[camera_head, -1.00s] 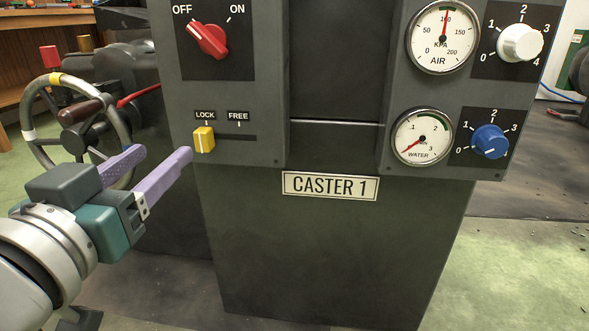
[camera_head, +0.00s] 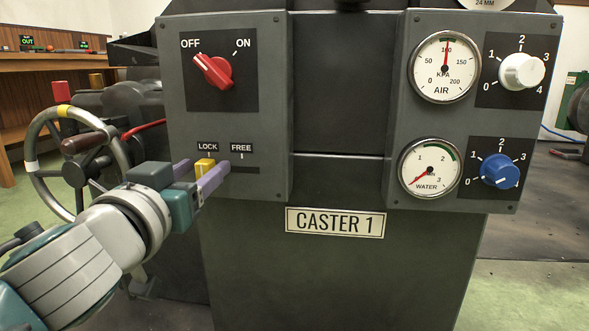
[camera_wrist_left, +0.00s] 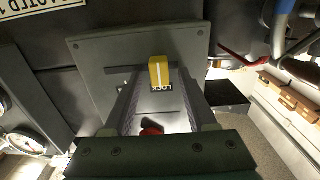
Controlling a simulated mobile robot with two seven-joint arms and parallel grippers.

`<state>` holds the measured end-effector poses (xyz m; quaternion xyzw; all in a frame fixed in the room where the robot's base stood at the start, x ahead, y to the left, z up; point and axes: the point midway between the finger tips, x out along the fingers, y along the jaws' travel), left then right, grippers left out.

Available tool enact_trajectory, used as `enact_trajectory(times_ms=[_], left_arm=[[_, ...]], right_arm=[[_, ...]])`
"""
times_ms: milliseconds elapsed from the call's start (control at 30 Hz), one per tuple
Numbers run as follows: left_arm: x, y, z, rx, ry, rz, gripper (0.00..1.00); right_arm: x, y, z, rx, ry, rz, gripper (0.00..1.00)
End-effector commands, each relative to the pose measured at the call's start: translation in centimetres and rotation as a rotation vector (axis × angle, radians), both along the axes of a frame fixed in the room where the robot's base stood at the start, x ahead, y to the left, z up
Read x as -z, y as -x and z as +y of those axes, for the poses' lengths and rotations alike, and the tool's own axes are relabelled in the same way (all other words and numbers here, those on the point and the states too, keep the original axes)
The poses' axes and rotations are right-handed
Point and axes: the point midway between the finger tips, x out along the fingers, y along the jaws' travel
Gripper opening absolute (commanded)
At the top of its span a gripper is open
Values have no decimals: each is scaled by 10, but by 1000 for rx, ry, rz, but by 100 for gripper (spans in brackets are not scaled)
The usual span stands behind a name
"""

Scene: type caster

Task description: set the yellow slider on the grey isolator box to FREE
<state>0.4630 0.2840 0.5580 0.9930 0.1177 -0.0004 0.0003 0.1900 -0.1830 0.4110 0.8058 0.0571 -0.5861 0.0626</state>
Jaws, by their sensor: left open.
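The yellow slider (camera_head: 205,167) sits at the left end of its dark slot, under the LOCK label, on the grey box (camera_head: 275,110). The FREE label (camera_head: 241,147) is to its right. My left gripper (camera_head: 199,174) is open at the slider, with one lilac finger on each side of it. The slider hides partly behind the near finger. In the left wrist view the slider (camera_wrist_left: 159,70) shows between the fingertips, with the LOCK label upside down below it. I cannot tell whether either finger touches it. My right gripper is not in view.
A red OFF/ON switch (camera_head: 213,70) pointing at OFF is above the slider on the same box. A handwheel (camera_head: 75,165) stands left, close behind my left arm. Gauges and a blue knob (camera_head: 499,170) are on the right panel.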

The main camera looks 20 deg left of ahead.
Motion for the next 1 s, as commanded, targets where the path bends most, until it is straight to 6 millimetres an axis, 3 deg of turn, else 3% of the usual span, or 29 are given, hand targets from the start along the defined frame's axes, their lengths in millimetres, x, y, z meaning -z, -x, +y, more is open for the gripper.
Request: enact_trajectory(times_ms=[200, 700, 1000], left_arm=[[0, 0, 0, 0, 0, 0, 56], [0, 0, 0, 0, 0, 0, 0], [0, 0, 0, 0, 0, 0, 0]], right_arm=[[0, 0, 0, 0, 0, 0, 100], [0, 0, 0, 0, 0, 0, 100], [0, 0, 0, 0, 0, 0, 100]])
